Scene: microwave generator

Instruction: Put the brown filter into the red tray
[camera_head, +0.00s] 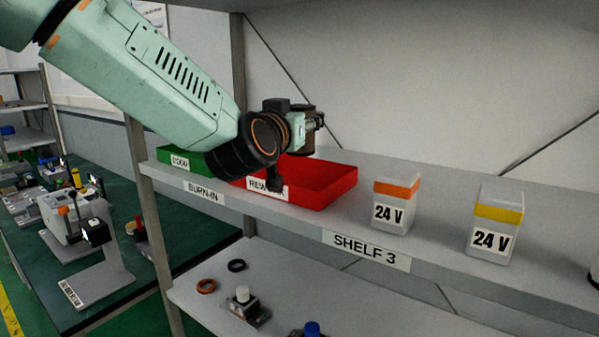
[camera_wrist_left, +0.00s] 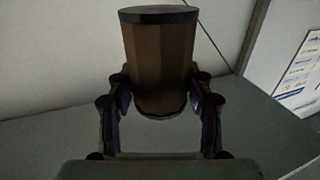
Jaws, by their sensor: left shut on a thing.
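The brown filter (camera_wrist_left: 158,66) is a dark-capped brown cylinder, upright between the fingers of my left gripper in the left wrist view. My left gripper (camera_wrist_left: 160,108) is shut on it. In the head view the left gripper (camera_head: 305,122) is above the red tray, and the filter is mostly hidden behind the wrist, with a brown part showing. The red tray (camera_head: 335,188) sits on the upper shelf and its visible inside looks empty. My arm hides its left part and some of its label. The right gripper is not in view.
A green tray (camera_head: 178,157) stands left of the red tray. Two 24 V boxes, one with an orange band (camera_head: 396,190) and one with a yellow band (camera_head: 498,212), stand to the right. A shelf post (camera_head: 143,185) is at the left. Rings and small parts lie on the lower shelf.

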